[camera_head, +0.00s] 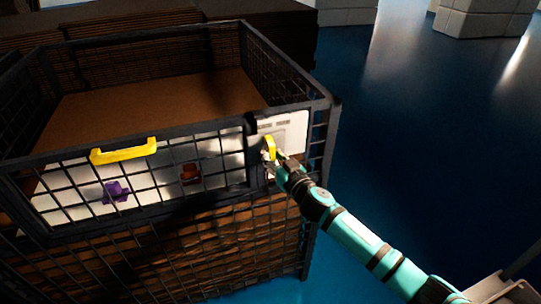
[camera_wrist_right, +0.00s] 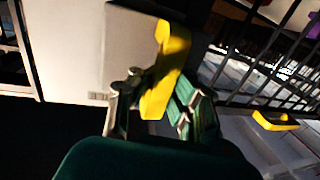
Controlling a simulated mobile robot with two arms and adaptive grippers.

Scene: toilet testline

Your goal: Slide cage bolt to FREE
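The cage (camera_head: 322,110) is a dark wire-mesh box with a white plate (camera_head: 292,128) at its front right corner. A yellow bolt handle (camera_head: 270,147) stands out from this plate. My right gripper (camera_head: 272,158) is at the handle. In the right wrist view the yellow handle (camera_wrist_right: 167,75) lies between the two fingers of the gripper (camera_wrist_right: 155,108), which sit close on either side of it. Whether both fingers touch it is hard to tell. Any FREE marking is not readable. My left gripper does not show.
A yellow bar handle (camera_head: 124,151) is on the cage's front panel. Behind the mesh are a purple item (camera_head: 116,192) and a reddish-brown item (camera_head: 190,173). Dark stacks (camera_head: 260,25) stand behind the cage. Blue floor (camera_head: 430,130) to the right is clear.

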